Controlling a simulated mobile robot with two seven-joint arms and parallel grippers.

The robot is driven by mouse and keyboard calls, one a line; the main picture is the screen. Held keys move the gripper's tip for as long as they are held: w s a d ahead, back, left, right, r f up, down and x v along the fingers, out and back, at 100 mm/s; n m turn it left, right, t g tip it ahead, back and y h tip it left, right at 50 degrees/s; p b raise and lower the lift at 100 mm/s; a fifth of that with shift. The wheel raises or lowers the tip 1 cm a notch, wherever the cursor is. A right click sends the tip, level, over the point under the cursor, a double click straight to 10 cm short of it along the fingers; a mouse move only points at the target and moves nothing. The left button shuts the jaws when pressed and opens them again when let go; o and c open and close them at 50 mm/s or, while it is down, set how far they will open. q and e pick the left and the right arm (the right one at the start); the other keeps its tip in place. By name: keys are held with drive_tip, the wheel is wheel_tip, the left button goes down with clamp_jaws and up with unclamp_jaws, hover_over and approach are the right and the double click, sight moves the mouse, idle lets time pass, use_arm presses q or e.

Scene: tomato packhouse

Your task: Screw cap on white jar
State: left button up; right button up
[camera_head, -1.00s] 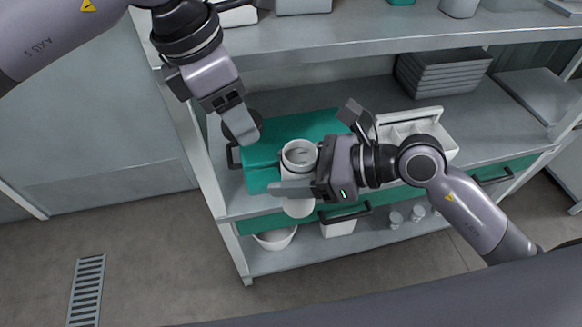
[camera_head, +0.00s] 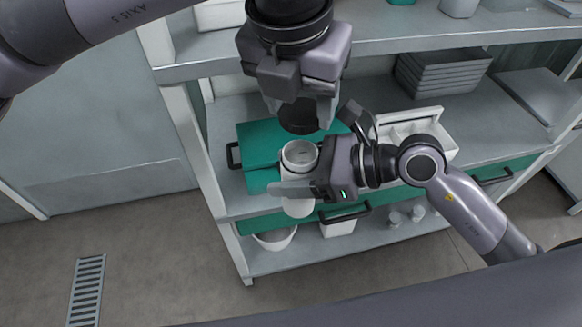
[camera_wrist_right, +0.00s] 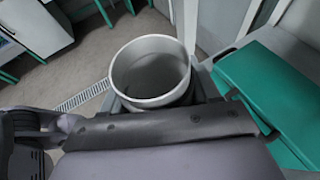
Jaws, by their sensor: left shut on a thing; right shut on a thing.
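The white jar (camera_head: 299,207) is held in front of the shelf with its open mouth facing up; the inside shows empty-looking and grey. My right gripper (camera_head: 300,186) is shut on it from the right side. In the right wrist view the jar's open rim (camera_wrist_right: 150,72) stands just beyond the gripper body. My left gripper (camera_head: 299,108) is shut on a black round cap (camera_head: 298,118). In the head view the cap appears just above the jar mouth, apart from it; the exact height gap cannot be told.
A green case (camera_head: 262,132) lies on the shelf (camera_head: 222,112) behind the jar. A white divided box (camera_head: 436,118) and a stack of grey trays (camera_head: 440,72) stand to the right. A white bowl (camera_head: 275,239) is on the lower shelf. The upper shelf (camera_head: 395,40) is close behind my left gripper.

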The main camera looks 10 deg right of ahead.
sight(299, 146)
use_arm(q)
drive_tip(key=shift+f, duration=0.15)
drive_tip(key=shift+f, duration=1.85)
drive_tip(key=shift+f, duration=0.15)
drive_tip(key=shift+f, duration=0.8)
drive_tip(key=shift+a+f, duration=0.1)
drive_tip(key=shift+f, duration=0.8)
drive_tip(key=shift+r, duration=0.25)
drive_tip(key=shift+s+r, duration=0.15)
drive_tip(key=shift+r, duration=0.2)
idle(0.6)
drive_tip(key=shift+w+f, duration=0.2)
drive_tip(key=shift+f, duration=0.4)
idle(0.6)
